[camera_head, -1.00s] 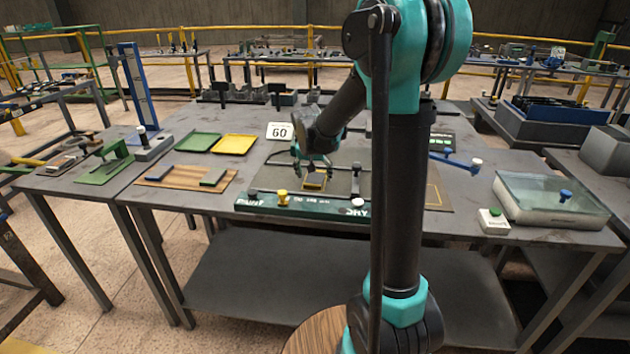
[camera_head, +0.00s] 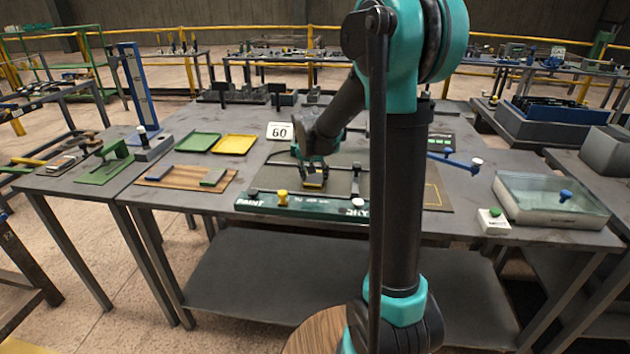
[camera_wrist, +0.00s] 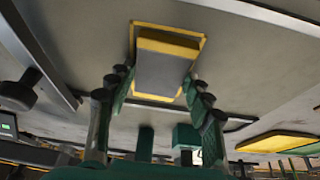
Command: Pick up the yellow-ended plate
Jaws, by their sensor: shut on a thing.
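The yellow-ended plate (camera_head: 313,183) is a small dark grey block with a yellow end, at the middle of the table. In the wrist view, the plate (camera_wrist: 163,72) sits between my fingers, over a yellow outlined square on the grey surface. My gripper (camera_head: 313,172) points down from above and is shut on the plate's two sides. In the wrist view my gripper (camera_wrist: 158,78) has a finger at each side of it. I cannot tell whether the plate is touching the surface or slightly above it.
A green rail with a yellow knob (camera_head: 282,198) and a white knob (camera_head: 358,202) runs in front of the plate. A black bar (camera_head: 355,180) stands at its right. Green (camera_head: 198,142) and yellow (camera_head: 235,144) trays lie left. A white "60" sign (camera_head: 279,131) stands behind.

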